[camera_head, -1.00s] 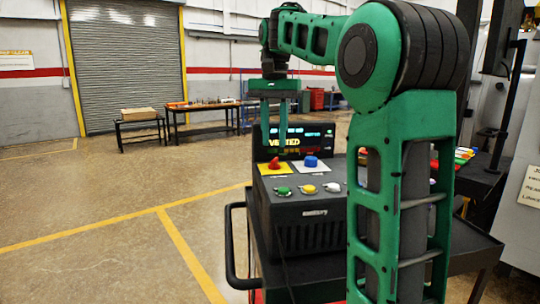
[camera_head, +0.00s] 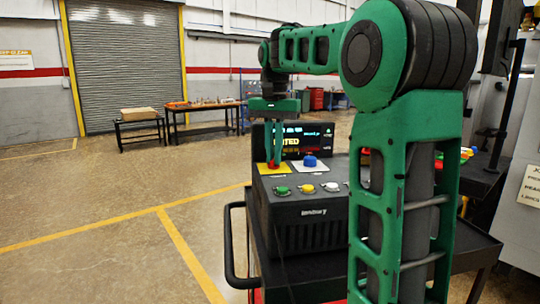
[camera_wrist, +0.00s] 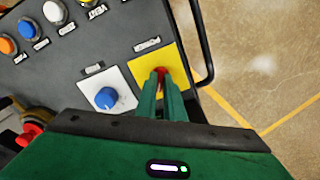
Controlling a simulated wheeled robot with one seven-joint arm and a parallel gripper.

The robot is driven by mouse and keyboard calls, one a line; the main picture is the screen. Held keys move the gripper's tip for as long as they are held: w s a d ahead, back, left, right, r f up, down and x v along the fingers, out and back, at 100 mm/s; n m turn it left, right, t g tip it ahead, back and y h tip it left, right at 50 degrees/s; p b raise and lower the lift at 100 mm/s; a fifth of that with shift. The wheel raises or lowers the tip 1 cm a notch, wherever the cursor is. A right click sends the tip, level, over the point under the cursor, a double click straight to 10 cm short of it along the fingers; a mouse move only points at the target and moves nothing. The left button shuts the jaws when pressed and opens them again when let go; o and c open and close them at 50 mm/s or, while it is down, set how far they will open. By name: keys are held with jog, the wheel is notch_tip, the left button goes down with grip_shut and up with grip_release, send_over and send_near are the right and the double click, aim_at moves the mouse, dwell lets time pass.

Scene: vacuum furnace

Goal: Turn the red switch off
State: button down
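The red switch (camera_wrist: 160,74) sits on a yellow square plate (camera_wrist: 174,60) on the control box. In the head view only a little of the red switch (camera_head: 273,164) shows below the fingertips. My gripper (camera_head: 273,158) points straight down over it. In the wrist view the two green fingers of my gripper (camera_wrist: 161,82) are close together, with the red switch between their tips. They hide much of the switch, so its exact angle is hard to tell.
A blue knob (camera_wrist: 107,97) on a white plate stands right beside the yellow plate. Green, yellow and white buttons (camera_head: 307,189) line the front of the box. A lit display (camera_head: 305,140) stands behind it. The cart's handle (camera_head: 228,245) is at the left.

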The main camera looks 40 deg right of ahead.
jog(key=shift+n, duration=0.4)
jog(key=n, duration=0.5)
jog(key=shift+n, duration=0.3)
jog(key=n, duration=0.5)
jog(key=shift+n, duration=0.4)
jog(key=c, duration=1.9)
grip_release()
jog(key=shift+o, duration=0.2)
jog(key=shift+r, duration=0.2)
notch_tip(320, 180, up, 10)
jog(key=shift+w+r, duration=0.15)
jog(key=shift+r, duration=0.05)
